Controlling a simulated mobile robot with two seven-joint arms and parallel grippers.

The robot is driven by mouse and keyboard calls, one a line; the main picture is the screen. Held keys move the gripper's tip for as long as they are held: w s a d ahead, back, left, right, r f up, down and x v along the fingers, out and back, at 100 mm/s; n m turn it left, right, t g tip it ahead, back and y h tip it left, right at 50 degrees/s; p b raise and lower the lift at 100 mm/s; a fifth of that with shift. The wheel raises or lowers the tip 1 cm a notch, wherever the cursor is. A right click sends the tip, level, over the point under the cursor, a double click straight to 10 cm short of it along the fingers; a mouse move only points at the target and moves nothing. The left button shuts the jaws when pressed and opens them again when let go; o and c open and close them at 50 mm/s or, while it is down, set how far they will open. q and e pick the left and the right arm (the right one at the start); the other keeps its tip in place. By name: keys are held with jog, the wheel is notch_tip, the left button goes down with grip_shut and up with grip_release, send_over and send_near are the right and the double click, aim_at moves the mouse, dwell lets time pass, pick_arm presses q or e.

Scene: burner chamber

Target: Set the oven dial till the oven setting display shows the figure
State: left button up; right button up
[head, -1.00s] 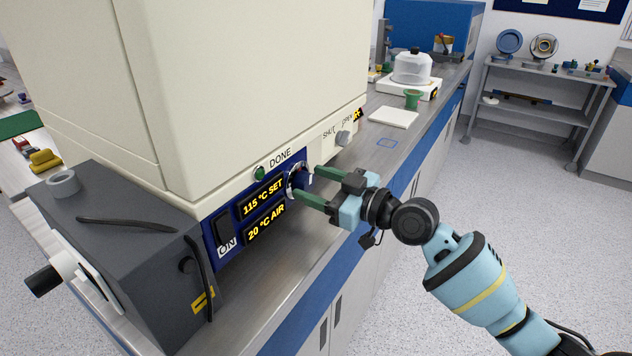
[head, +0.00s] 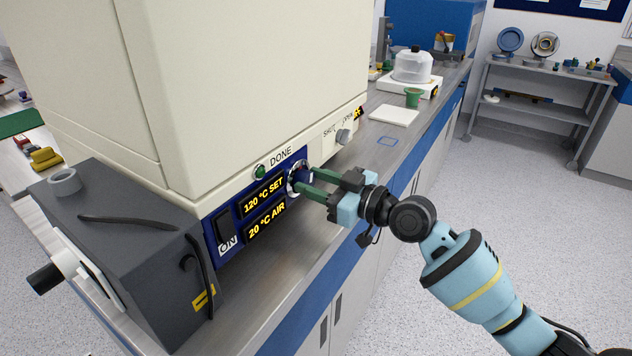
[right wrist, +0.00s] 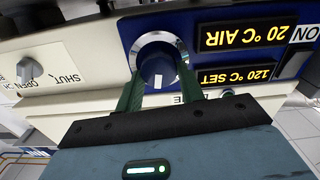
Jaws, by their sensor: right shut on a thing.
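The oven (head: 260,80) is a large cream box on the steel bench. Its blue panel holds the oven setting display (head: 264,198), which reads 120 °C SET, above an air display (head: 266,221) reading 20 °C AIR. The oven dial (right wrist: 157,70) is a dark blue knob with a white mark inside a silver ring; in the head view the fingers partly cover it. My right gripper (head: 309,184) has its two green fingers shut on the dial, one on each side, as the right wrist view (right wrist: 158,93) also shows. My left gripper is not in view.
A dark grey box with a black knob (head: 130,255) stands left of the oven. A SHUT/OPEN knob (head: 343,136) is right of the dial. A white tile (head: 393,116) and green cup (head: 412,97) sit farther along the bench.

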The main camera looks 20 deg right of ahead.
jog(key=shift+w+d+m+p, duration=0.1)
jog(key=shift+m+p, duration=0.55)
jog(key=shift+m, duration=2.05)
jog(key=o, duration=1)
jog(key=shift+d, duration=0.1)
jog(key=b+v, duration=0.1)
jog(key=v, duration=0.6)
jog(key=shift+s+d, duration=0.15)
jog(key=shift+s, duration=0.2)
